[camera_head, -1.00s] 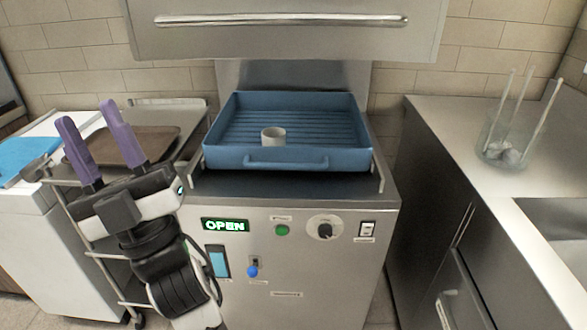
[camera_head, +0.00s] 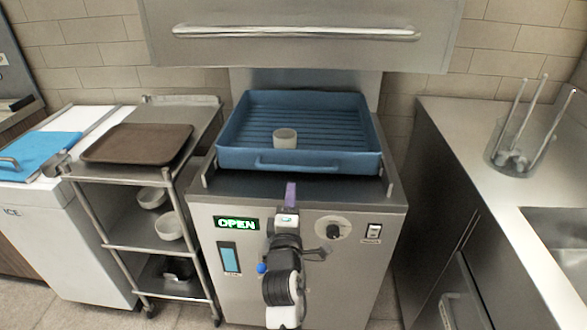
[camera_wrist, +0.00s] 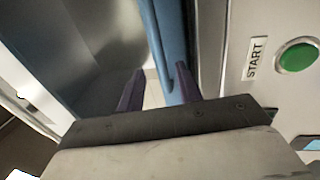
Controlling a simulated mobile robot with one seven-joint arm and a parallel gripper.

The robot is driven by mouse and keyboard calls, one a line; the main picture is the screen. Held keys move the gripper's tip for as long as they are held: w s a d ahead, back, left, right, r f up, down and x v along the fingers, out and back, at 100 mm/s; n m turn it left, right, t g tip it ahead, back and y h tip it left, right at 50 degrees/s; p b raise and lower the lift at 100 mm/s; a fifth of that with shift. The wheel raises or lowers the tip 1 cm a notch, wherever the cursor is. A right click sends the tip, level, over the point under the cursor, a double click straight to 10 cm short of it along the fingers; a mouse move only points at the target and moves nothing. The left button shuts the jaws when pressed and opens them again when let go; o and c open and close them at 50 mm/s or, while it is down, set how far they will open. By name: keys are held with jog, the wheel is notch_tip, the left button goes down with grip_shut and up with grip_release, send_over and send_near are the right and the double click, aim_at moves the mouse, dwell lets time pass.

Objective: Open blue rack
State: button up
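The blue rack (camera_head: 365,120) sits on the deck of the steel machine under the raised hood. A small pale cup (camera_head: 285,138) stands in it. The rack's front handle (camera_head: 318,166) faces me. My gripper (camera_head: 291,188) is just below and in front of the handle, with its purple fingers seen edge-on. In the wrist view, the two purple fingers (camera_wrist: 158,88) are apart. A blue part of the rack (camera_wrist: 168,40) shows beyond and between them, close to the right finger. I cannot tell whether they touch. The gripper looks open and empty.
A trolley with a brown tray (camera_head: 138,143) stands left. A counter (camera_head: 450,125) with a glass jar (camera_head: 513,150) stands right.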

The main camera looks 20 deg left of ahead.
jog(key=p+x, duration=0.2)
jog(key=x, duration=0.6)
jog(key=shift+w+r, duration=0.1)
jog(key=shift+w, duration=0.15)
grip_shut()
